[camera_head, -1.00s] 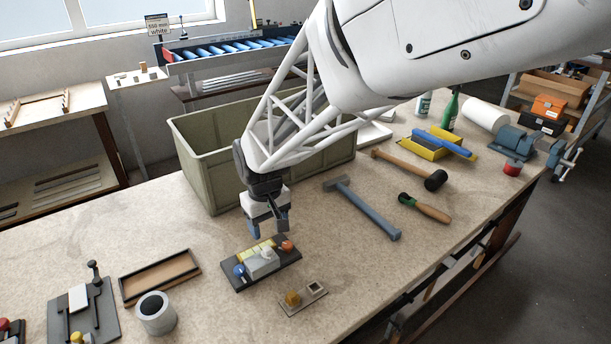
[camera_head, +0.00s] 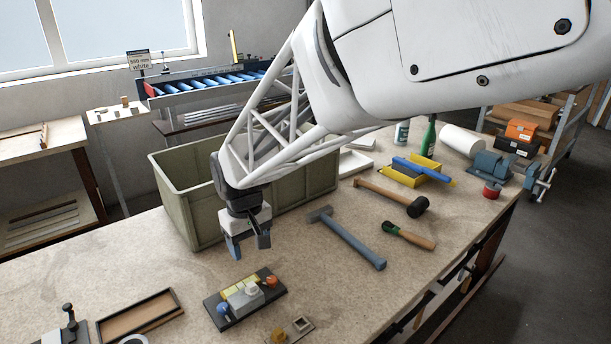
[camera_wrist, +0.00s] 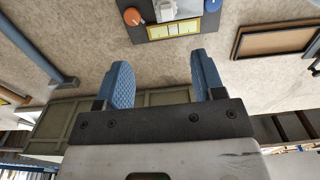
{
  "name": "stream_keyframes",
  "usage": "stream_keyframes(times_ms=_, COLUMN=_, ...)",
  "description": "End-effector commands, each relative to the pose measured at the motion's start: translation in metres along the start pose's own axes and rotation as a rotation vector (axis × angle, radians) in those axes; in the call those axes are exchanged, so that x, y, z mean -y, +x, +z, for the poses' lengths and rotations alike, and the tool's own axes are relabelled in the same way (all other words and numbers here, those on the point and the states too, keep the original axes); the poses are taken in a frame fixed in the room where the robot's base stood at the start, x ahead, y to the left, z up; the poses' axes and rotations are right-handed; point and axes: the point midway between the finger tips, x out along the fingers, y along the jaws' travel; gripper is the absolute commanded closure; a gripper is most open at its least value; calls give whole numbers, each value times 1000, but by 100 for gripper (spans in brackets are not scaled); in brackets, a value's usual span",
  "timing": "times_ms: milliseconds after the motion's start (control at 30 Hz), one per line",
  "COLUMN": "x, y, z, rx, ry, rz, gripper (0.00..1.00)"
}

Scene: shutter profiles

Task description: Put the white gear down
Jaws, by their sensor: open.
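A small white piece, which looks like the white gear (camera_head: 252,289), sits on a grey block on the dark board (camera_head: 222,319). In the wrist view the white gear (camera_wrist: 165,10) is at the top edge, partly cut off. My gripper (camera_head: 249,246) is open and empty, above the bench and behind the board in the head view. In the wrist view its two blue fingers (camera_wrist: 160,68) are spread apart with only bench between them. The gear is apart from both fingers. Its exact seating on the block is too small to tell.
The board also carries a blue knob (camera_head: 222,308), an orange knob (camera_head: 271,281) and a yellow strip. A green bin (camera_head: 175,195) stands close behind my gripper. A blue-handled hammer (camera_head: 350,240) lies to the right, and a shallow wooden tray (camera_head: 140,315) lies to the left.

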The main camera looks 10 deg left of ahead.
Motion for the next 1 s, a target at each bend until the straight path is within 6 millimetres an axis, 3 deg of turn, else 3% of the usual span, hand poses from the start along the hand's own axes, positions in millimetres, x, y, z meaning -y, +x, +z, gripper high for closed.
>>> stream_keyframes(times_ms=267, x=-8, y=-4, z=8, rx=-5, ry=18, rz=1, gripper=38)
stream_keyframes(times_ms=467, x=-35, y=-20, z=38, rx=-25, ry=85, rz=5, gripper=38)
stream_keyframes(times_ms=800, x=-95, y=-55, z=133, rx=-79, ry=277, rz=21, gripper=38)
stream_keyframes(times_ms=1000, x=-119, y=-68, z=195, rx=-111, ry=395, rz=34, gripper=38)
